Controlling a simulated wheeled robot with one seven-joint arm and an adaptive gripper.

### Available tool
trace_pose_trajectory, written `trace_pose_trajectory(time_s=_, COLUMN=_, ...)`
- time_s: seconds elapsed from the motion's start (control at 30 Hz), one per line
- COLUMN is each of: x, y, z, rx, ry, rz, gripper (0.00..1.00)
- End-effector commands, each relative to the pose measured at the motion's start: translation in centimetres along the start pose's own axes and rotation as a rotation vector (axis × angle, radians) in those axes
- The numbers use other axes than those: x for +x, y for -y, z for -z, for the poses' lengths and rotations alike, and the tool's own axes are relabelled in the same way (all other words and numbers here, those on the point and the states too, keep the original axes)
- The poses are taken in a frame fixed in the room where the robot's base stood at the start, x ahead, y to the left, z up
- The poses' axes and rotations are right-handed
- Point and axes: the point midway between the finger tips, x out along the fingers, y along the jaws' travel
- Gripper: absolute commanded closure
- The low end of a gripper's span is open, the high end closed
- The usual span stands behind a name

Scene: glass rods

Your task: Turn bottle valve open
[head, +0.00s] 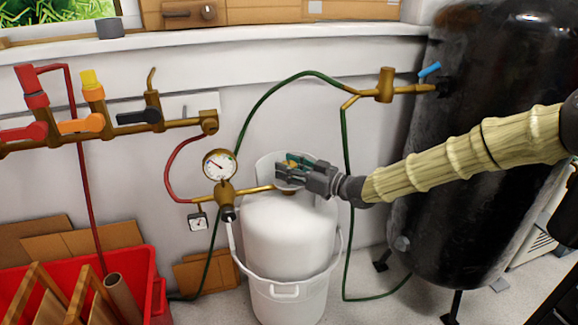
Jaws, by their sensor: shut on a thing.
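A white gas bottle (291,237) stands upright in a white bucket (287,302) on the floor, near the middle of the head view. My gripper (289,172) reaches in from the right and is at the top of the bottle, inside its white collar. The jaws are shut on the bottle valve (293,162), which shows only as a small green and brass-coloured part between the fingers. My fingers hide most of the valve, so how far it is turned cannot be told.
A brass regulator with a round gauge (219,165) sits just left of the bottle. Green hoses (262,102) loop behind it. A large black tank (465,150) stands at right, a red crate (150,285) at lower left. A brass manifold (120,125) with coloured levers is at left.

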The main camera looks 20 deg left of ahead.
Motion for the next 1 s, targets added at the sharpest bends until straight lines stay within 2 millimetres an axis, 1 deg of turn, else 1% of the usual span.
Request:
trace_pose_trajectory(time_s=0.53, x=0.02, y=-0.09, z=0.20, rx=-0.001, ry=-0.003, rz=0.013, gripper=0.83)
trace_pose_trajectory(time_s=0.57, x=0.02, y=-0.09, z=0.21, rx=-0.001, ry=-0.003, rz=0.013, gripper=0.56)
trace_pose_trajectory(time_s=0.6, x=0.02, y=-0.09, z=0.21, rx=-0.001, ry=-0.003, rz=0.013, gripper=0.48)
trace_pose_trajectory(time_s=0.67, x=0.02, y=-0.08, z=0.18, rx=-0.001, ry=-0.003, rz=0.013, gripper=0.37)
trace_pose_trajectory(time_s=1.0, x=0.02, y=-0.04, z=0.15, rx=-0.001, ry=-0.002, rz=0.013, gripper=0.37)
